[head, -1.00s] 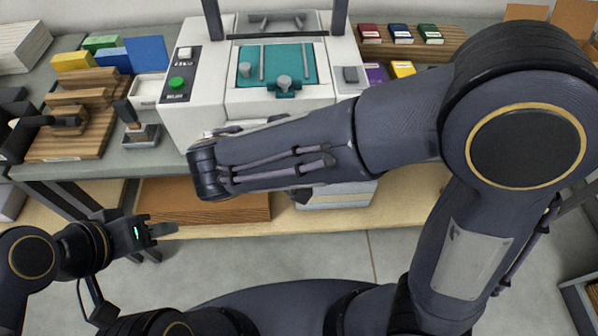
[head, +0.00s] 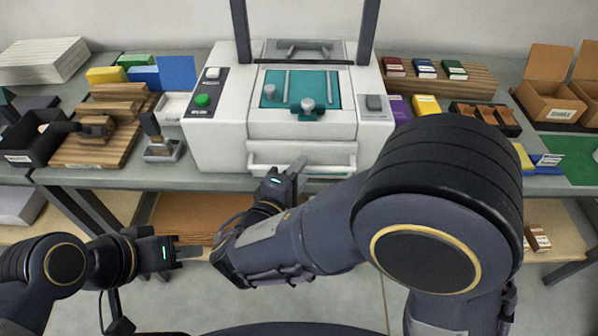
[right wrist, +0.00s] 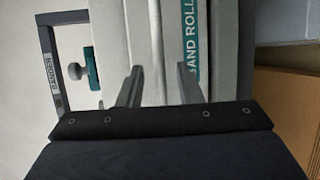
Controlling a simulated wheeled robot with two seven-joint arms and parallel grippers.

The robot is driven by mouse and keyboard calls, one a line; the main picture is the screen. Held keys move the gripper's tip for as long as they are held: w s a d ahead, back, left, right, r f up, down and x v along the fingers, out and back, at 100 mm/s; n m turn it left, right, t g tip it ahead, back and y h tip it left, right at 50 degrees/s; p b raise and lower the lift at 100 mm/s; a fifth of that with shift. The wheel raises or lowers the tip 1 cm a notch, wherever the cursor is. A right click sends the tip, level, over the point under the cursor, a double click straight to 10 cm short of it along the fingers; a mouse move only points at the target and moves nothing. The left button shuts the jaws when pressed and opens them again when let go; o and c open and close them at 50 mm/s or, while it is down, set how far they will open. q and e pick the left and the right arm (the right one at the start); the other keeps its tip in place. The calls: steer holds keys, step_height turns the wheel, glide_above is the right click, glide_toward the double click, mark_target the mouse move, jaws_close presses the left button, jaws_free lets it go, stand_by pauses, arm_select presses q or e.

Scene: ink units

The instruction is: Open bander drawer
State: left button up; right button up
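The bander is a white machine (head: 215,140) with a teal top panel and a dark upright frame, on the bench in the head view. Its drawer front (head: 335,152) has a pale horizontal bar handle (head: 338,169) low on the machine; it looks flush with the body. My right gripper (head: 297,168) is in front of the handle's left part. In the right wrist view its two fingers (right wrist: 160,85) stand apart, facing a pale front with a "BAND ROLL" label (right wrist: 191,45); contact is unclear. My left gripper (head: 188,250) hangs low in front of the bench, with nothing visible in it.
A stamp on a grey base (head: 162,150) and wooden racks (head: 95,140) stand left of the bander. Ink boxes (head: 425,68) and open cartons (head: 550,98) stand right. A lower shelf (head: 540,215) runs below the bench. My right arm hides part of the bench's right side.

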jaws_close()
stand_by(0.4)
